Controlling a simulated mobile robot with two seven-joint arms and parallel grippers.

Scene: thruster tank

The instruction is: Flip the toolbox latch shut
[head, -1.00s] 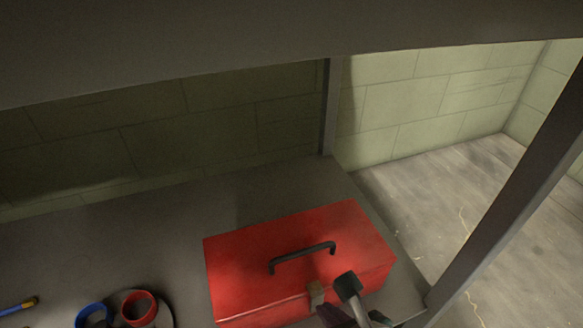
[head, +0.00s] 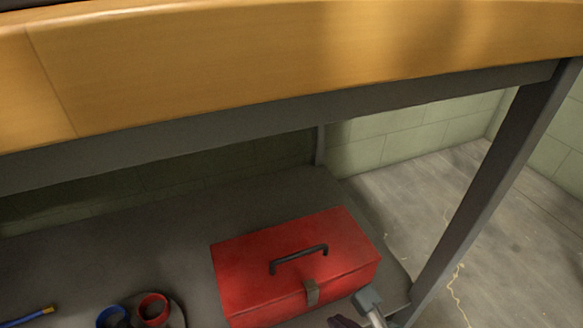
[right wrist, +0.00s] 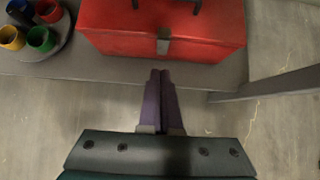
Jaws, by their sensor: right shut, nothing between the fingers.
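The red toolbox (head: 300,258) sits on the grey lower shelf, lid closed, with a black handle (head: 298,258) on top. Its grey metal latch (head: 311,291) is at the middle of the front, reaching from the lid's front edge down over the front face. In the right wrist view the latch (right wrist: 163,46) looks flat against the front. My right gripper (right wrist: 160,73) is shut and empty, its purple fingers pointing at the toolbox just below and in front of the latch, apart from it. In the head view it is partly cut off at the bottom edge. My left gripper is out of view.
A wooden bench top (head: 300,60) spans above the shelf (head: 150,235). A grey table leg (head: 490,195) stands right of the toolbox. A round tray with colored cups (head: 152,308) is at the left, with a blue-and-yellow tool (head: 30,315) farther left.

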